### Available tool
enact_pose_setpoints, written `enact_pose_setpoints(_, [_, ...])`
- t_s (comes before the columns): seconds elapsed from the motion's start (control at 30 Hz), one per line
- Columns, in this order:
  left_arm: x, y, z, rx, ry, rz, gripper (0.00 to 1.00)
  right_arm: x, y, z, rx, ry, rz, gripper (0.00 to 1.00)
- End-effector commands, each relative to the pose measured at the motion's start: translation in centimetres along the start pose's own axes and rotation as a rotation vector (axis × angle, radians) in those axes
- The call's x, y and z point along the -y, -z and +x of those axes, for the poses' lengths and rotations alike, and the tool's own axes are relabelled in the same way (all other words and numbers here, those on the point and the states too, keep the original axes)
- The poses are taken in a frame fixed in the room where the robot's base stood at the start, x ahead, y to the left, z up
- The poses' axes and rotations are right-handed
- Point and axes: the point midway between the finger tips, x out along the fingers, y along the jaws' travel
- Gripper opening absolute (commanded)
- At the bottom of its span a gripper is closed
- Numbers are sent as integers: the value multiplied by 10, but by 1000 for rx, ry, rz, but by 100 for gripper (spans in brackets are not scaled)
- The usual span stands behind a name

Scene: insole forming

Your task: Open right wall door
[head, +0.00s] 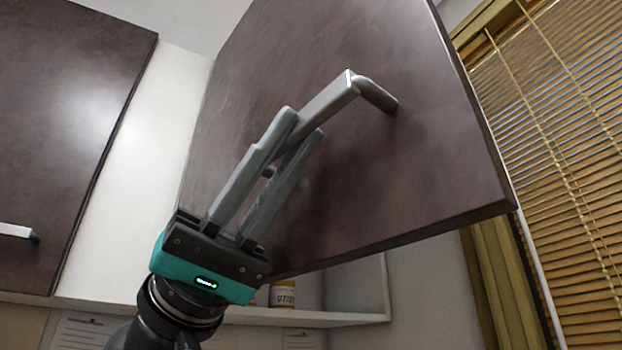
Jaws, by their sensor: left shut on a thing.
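The right wall door (380,170) is a dark brown panel in the head view, swung partly open, with its lower right corner out toward the window. Its silver bar handle (340,96) sticks out from the panel. My left gripper (303,122) comes up from below and its two grey fingers are shut on the handle, one on each side of it. The right gripper is not in view.
Another dark door (70,120) with its own handle (18,231) is at the left, past a white panel (140,170). Jars (282,294) stand on the shelf (330,317) under the open door. A window blind (560,150) hangs at the right.

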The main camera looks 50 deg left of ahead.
Motion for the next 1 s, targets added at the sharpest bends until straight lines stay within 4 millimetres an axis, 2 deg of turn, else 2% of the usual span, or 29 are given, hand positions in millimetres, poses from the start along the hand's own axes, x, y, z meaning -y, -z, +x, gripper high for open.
enact_pose_setpoints(0.33, [-1,2,0,-5,-3,-1,0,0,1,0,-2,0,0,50])
enact_pose_setpoints(0.37, [-1,2,0,-5,-3,0,17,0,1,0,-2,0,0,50])
enact_pose_setpoints(0.47, [-1,2,0,-5,-3,0,27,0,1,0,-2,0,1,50])
enact_pose_setpoints(0.87, [-1,1,-1,-3,-2,-1,27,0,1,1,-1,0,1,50])
enact_pose_setpoints(1.0, [0,0,-12,-6,-1,-2,27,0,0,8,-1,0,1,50])
